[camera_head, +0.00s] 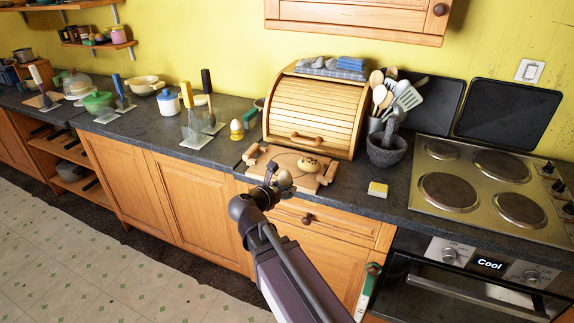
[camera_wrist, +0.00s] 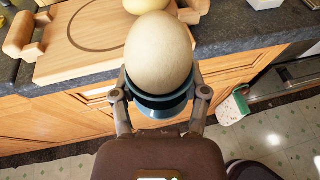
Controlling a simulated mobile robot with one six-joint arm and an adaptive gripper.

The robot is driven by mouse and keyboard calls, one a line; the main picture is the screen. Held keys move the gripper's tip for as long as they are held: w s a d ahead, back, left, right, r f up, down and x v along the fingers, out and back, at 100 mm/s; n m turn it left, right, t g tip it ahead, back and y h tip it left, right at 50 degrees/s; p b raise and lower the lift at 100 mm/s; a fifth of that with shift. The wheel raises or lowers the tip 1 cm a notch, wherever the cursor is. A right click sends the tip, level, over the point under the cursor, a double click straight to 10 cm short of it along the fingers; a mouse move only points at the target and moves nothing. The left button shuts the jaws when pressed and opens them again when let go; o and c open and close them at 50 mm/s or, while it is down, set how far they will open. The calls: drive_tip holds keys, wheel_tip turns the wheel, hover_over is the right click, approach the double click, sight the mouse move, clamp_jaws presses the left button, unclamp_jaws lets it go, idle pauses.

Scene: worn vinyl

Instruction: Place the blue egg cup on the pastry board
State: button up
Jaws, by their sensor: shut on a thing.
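My gripper (camera_wrist: 160,108) is shut on the blue egg cup (camera_wrist: 160,100), with a finger on each side of it. A large pale egg (camera_wrist: 158,52) sits in the cup and hides most of its top. The pastry board (camera_wrist: 62,66) is a light wooden board with a round groove, just beyond the cup in the wrist view. In the head view, my gripper (camera_head: 272,183) and the egg (camera_head: 284,178) show in front of the near edge of the pastry board (camera_head: 272,157). The cup itself is hard to make out there.
A round bun (camera_head: 308,163) lies on the board's right part. A wooden bread bin (camera_head: 312,112) stands behind. A stone mortar (camera_head: 386,152) and a yellow-white sponge (camera_head: 377,189) are to the right. A yellow egg cup with an egg (camera_head: 236,130) stands left.

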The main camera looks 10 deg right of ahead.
drive_tip(key=shift+a, duration=0.2)
drive_tip(key=shift+w+a+r+g+h+p, duration=0.15)
drive_tip(key=shift+w+a+r+p, duration=0.2)
drive_tip(key=shift+a+r+p, duration=0.2)
drive_tip(key=shift+w+a+r+g+h+p, duration=0.15)
drive_tip(key=shift+w+a+r+p, duration=0.25)
drive_tip(key=shift+r+p, duration=0.25)
drive_tip(key=b, duration=0.2)
hover_over(281, 168)
drive_tip(key=s, duration=0.1)
drive_tip(key=shift+s+a+f, duration=0.15)
drive_tip(key=shift+f, duration=0.6)
drive_tip(key=shift+w, duration=0.55)
drive_tip(key=shift+w+d+f, duration=0.1)
drive_tip(key=shift+d+f, duration=0.15)
drive_tip(key=shift+f, duration=0.1)
wheel_tip(281, 168, down, 3)
drive_tip(key=b, duration=0.3)
drive_tip(key=shift+f, duration=0.1)
